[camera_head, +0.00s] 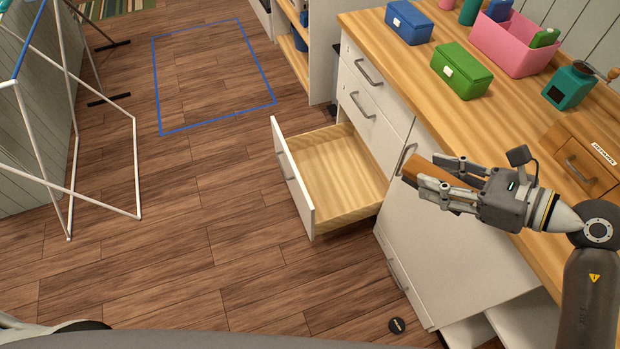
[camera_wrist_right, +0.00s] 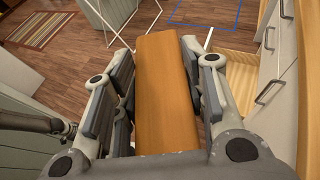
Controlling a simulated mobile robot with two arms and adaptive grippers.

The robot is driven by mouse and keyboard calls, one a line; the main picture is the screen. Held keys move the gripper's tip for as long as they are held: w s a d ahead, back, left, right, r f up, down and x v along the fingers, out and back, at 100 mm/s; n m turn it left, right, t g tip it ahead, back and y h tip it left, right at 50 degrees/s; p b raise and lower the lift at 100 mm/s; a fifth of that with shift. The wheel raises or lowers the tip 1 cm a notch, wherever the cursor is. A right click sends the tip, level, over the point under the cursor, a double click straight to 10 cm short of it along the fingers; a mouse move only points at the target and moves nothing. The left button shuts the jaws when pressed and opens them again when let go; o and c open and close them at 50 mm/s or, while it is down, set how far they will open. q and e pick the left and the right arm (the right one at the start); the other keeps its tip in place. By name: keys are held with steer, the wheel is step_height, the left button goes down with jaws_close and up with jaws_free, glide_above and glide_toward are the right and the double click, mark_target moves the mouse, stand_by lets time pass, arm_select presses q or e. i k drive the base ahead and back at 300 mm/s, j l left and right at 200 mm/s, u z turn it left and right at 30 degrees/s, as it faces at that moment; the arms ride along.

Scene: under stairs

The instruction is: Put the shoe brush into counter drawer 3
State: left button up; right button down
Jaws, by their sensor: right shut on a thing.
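The shoe brush, with a plain orange-brown wooden body (camera_head: 428,173), is held in my right gripper (camera_head: 436,180). In the right wrist view the brush (camera_wrist_right: 163,90) lies lengthwise between the two fingers of my right gripper (camera_wrist_right: 160,85); its bristles are not visible. An open lower drawer (camera_head: 335,180) of the white counter is pulled out, and its wooden inside looks empty. The gripper and brush are to the right of the open drawer, beside the counter's front edge. The drawer's edge also shows in the right wrist view (camera_wrist_right: 238,72). My left gripper is not in view.
Closed drawers sit above the open one. A white rack (camera_head: 100,165) stands at left. The floor between is clear.

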mark_target(308, 172)
steer(key=i+u, duration=0.15)
steer(key=u, duration=0.2)
steer(key=i+u, duration=0.2)
steer(key=u, duration=0.15)
steer(key=i+u, duration=0.15)
steer(key=u, duration=0.25)
